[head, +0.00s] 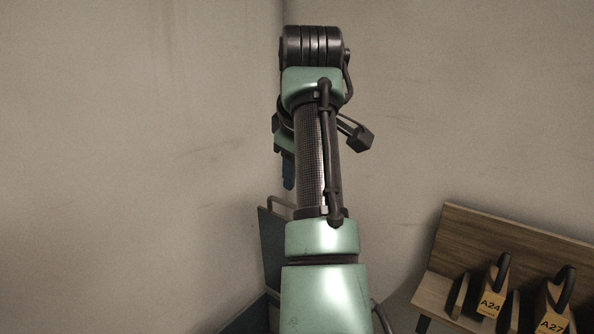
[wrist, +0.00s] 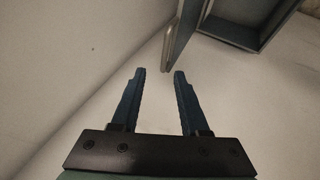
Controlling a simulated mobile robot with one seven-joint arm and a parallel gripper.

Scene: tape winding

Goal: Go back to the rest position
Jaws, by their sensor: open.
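My gripper (wrist: 159,78) shows in the wrist view with its two blue fingers apart and nothing between them. In the head view my arm stands raised in front of the corner of the walls. One blue finger of my gripper (head: 288,170) shows just left of the arm, pointing down. The rest of the gripper is mostly hidden behind the arm.
A wooden rack (head: 500,245) at the lower right holds dark-handled tape tools labelled A24 (head: 490,304) and A27 (head: 552,326). A dark open box (wrist: 245,30) with a handle stands below the gripper; it is partly hidden behind my arm in the head view. Bare walls (head: 130,140) enclose the corner.

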